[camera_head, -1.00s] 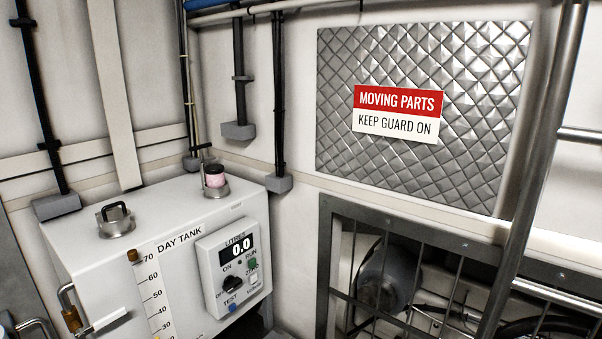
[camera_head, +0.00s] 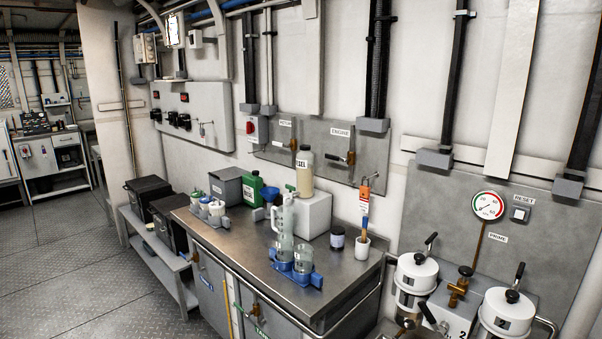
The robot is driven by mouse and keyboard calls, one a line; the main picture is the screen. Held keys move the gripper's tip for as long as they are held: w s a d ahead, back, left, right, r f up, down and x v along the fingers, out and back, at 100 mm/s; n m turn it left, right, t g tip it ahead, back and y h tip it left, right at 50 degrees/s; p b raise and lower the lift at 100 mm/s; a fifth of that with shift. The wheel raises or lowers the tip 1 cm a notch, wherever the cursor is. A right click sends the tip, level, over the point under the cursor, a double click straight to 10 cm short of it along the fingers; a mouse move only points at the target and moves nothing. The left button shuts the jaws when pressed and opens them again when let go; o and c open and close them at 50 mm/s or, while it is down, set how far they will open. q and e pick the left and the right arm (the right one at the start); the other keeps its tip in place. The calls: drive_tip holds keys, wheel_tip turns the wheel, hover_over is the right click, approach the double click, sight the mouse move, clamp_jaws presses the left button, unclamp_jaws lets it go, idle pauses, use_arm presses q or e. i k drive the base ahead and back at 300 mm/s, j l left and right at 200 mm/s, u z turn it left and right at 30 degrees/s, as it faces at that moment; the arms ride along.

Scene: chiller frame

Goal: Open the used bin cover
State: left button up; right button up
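Two dark lidded boxes stand on a low grey bench left of the steel worktop: one box (camera_head: 149,190) farther off and one box (camera_head: 170,222) nearer, against the worktop cabinet. Both look closed. Either may be the used bin, but I can read no label on them and cannot tell which it is. Neither of my grippers is in view.
White canisters (camera_head: 415,277) with levers stand at right. The floor (camera_head: 85,270) at left is clear.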

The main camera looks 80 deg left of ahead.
sight(231, 172)
drive_tip(key=u, duration=3.3)
drive_tip(key=i+j+z, duration=0.15)
drive_tip(key=i+j, duration=0.15)
drive_tip(key=i, duration=0.2)
drive_tip(key=i+j+z, duration=0.1)
drive_tip(key=i+j, duration=0.25)
drive_tip(key=i, duration=0.1)
